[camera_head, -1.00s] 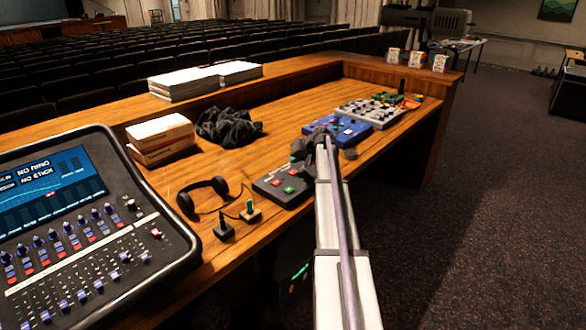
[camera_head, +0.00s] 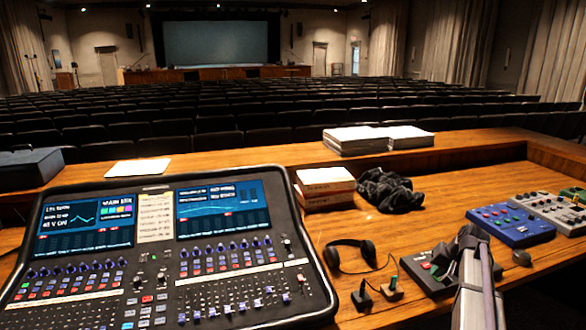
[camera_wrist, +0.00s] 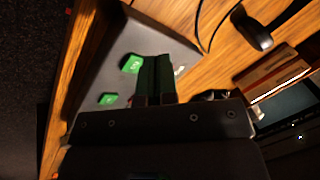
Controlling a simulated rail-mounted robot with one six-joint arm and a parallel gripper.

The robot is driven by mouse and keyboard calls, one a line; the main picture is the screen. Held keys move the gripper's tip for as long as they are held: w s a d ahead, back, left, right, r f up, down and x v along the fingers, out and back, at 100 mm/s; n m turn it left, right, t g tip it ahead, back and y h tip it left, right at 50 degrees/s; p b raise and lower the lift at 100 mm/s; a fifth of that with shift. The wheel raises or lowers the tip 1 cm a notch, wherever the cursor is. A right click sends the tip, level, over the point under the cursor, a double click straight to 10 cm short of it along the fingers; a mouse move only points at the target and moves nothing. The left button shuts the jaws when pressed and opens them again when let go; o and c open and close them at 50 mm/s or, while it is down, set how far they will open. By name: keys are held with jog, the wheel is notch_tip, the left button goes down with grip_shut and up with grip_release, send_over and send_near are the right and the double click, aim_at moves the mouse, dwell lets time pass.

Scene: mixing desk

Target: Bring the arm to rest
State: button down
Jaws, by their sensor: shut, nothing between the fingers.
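My gripper (camera_head: 466,240) is at the lower right of the head view, in front of the right part of a dark button box (camera_head: 421,271). In the wrist view my gripper (camera_wrist: 157,62) has its two dark fingers together, with nothing between them. Behind the fingers lies the grey top of the button box (camera_wrist: 150,30) with green buttons (camera_wrist: 131,64). Whether the fingertips touch the box I cannot tell. My white arm reaches up from the bottom edge of the head view and hides part of the desk.
The mixing console (camera_head: 160,262) fills the lower left. Headphones (camera_head: 350,254) and two small joystick-like switches (camera_head: 391,289) lie left of the button box. A blue box (camera_head: 510,224) and a white knob panel (camera_head: 550,211) stand to the right. Bare wood (camera_head: 440,205) shows behind.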

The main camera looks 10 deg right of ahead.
jog(key=s+a+n+g, duration=0.1)
jog(key=s+a+n, duration=0.1)
jog(key=s+a, duration=0.4)
jog(key=s+a+n+g+h+p, duration=0.1)
jog(key=s+a, duration=0.6)
jog(key=a, duration=1)
jog(key=s+a+n+g+h, duration=0.1)
jog(key=s+a+n+g, duration=0.1)
jog(key=s+a, duration=0.5)
jog(key=a+n, duration=0.1)
jog(key=a, duration=0.4)
jog(key=shift+s, duration=0.25)
